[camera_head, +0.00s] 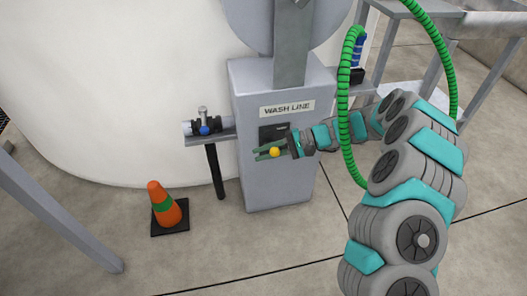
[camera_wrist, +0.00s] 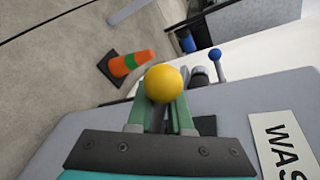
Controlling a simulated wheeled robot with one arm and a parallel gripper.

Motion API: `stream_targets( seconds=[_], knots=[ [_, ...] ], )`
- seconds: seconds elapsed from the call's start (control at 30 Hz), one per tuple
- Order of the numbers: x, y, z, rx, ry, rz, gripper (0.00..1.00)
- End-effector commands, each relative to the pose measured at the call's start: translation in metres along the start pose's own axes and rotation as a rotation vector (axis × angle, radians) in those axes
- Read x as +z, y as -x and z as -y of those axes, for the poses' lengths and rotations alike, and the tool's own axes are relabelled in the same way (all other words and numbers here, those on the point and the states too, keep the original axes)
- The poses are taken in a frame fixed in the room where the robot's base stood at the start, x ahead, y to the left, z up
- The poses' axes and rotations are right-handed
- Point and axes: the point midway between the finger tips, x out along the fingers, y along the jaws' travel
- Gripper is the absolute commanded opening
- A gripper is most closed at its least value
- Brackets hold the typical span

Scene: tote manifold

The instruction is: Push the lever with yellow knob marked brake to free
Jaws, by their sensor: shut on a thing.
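The lever's round yellow knob (camera_head: 275,152) stands out from the front of the grey box marked "WASH LINE" (camera_head: 245,185). In the wrist view the yellow knob (camera_wrist: 164,83) lies at the tips of my gripper's green fingers. My gripper (camera_head: 268,153) is at the lever and shut on it, with a finger on each side. The lever's shaft is mostly hidden behind the knob and between the fingers. No "brake" or "free" marking can be read in either view.
An orange cone (camera_head: 164,205) with a green band stands on the floor at left. A small blue-knobbed valve (camera_head: 205,129) sits on a bracket left of the box. A green hose (camera_head: 344,110) loops by my arm. Grey frame legs (camera_head: 60,215) stand at left.

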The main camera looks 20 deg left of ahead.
Motion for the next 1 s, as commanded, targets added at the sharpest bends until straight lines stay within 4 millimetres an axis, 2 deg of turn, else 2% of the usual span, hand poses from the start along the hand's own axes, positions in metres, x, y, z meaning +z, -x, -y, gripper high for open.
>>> stream_targets(
  seconds=[0.53,0.57,0.8,1.0],
  knots=[
    [-0.0009,0.0009,0.0022,0.005,-0.025,0.002,0.00],
    [-0.0009,0.0009,0.0023,0.005,-0.024,0.002,0.20],
    [-0.0006,0.0006,0.0018,0.006,-0.024,0.003,0.47],
    [-0.0004,0.0005,0.0015,0.007,-0.024,0.004,0.48]
  ],
)
